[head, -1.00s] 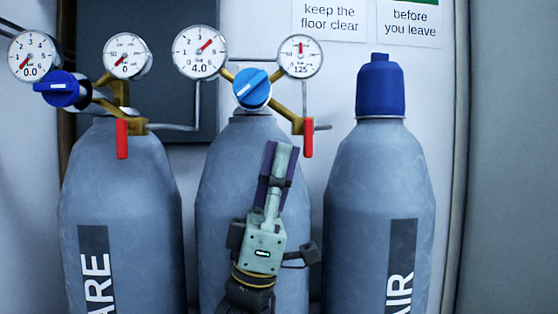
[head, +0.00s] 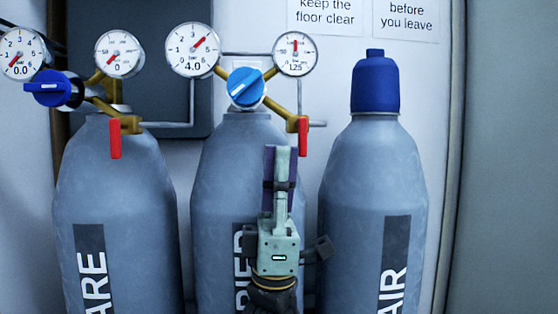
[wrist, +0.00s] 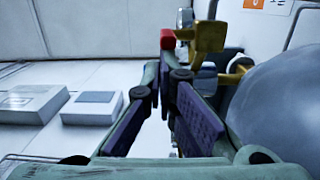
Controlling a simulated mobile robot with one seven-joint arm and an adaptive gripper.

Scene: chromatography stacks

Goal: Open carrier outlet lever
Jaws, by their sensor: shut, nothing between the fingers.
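The carrier outlet lever (head: 303,137) is red and hangs straight down from the brass fitting on the right side of the middle cylinder's regulator. That cylinder (head: 225,165) has a partly hidden label ending in what looks like "RIER". My gripper (head: 281,150) is shut and empty, in front of the middle cylinder, its tips pointing up just left of and slightly below the lever in the picture. I cannot tell the depth gap.
Over the middle cylinder are a blue knob (head: 246,87) and gauges reading 4.0 (head: 192,50) and 125 (head: 295,54). The left cylinder has a similar red lever (head: 114,138), hanging down. The right cylinder (head: 372,180), marked "AIR", is blue-capped. White boxes (wrist: 30,103) show in the wrist view.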

